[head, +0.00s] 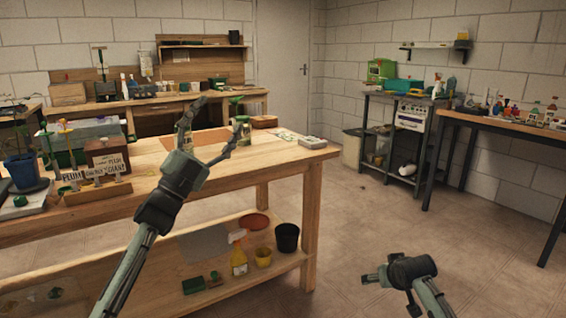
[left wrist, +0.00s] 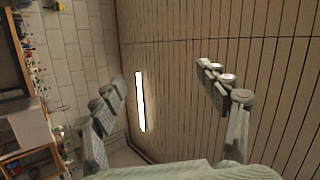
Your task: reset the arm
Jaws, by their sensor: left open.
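My left gripper (head: 219,114) is raised in front of the wooden workbench (head: 225,168) in the head view, with its fingers spread and pointing up. It is open and empty. In the left wrist view, its two fingers (left wrist: 160,85) stand wide apart with nothing between them, facing the plank ceiling and a bright strip light. My right gripper (head: 371,279) is low at the bottom right of the head view, over open floor and apart from the furniture. It points left, and its finger gap is too unclear to judge.
The workbench holds plant labels (head: 97,170), a blue pot (head: 23,171) and bottles. Its lower shelf bears a yellow spray bottle (head: 238,256) and a black pot (head: 287,238). A side table (head: 500,124) stands at the right. The floor between is clear.

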